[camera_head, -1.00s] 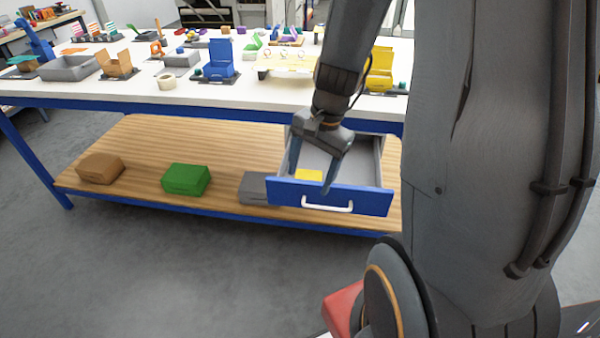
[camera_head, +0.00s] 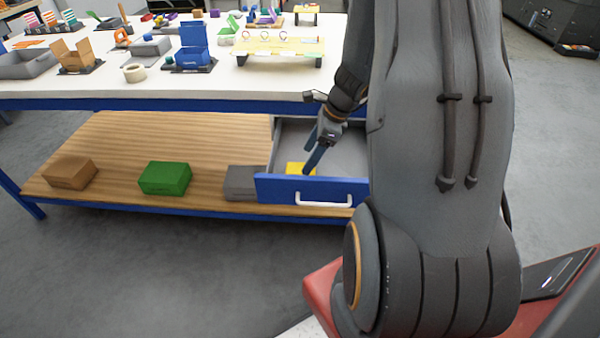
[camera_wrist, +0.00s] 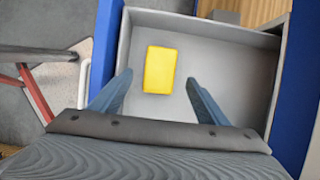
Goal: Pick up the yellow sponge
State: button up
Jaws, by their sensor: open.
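The yellow sponge (camera_wrist: 160,69) lies flat on the grey floor of the open drawer (camera_wrist: 240,60). In the head view the sponge (camera_head: 294,168) shows just behind the drawer's blue front (camera_head: 280,190), partly hidden by my gripper. My gripper (camera_head: 308,166) points down over the drawer. In the wrist view my gripper (camera_wrist: 158,84) is open and empty, with one blue finger to each side below the sponge. The sponge appears beyond the fingertips, apart from them.
The drawer's walls stand around my gripper, and a white handle (camera_head: 323,200) is on its front. A white tabletop (camera_head: 205,90) is above. A grey box (camera_head: 240,182), a green box (camera_head: 165,178) and a brown box (camera_head: 72,172) sit on the wooden shelf (camera_head: 190,140).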

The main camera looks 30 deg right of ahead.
jog(key=shift+x, duration=2.95)
jog(key=shift+s+d, duration=0.1)
jog(key=c, duration=1.1)
notch_tip(320, 180, up, 10)
jog(key=shift+f+p, duration=0.1)
jog(key=shift+p, duration=0.2)
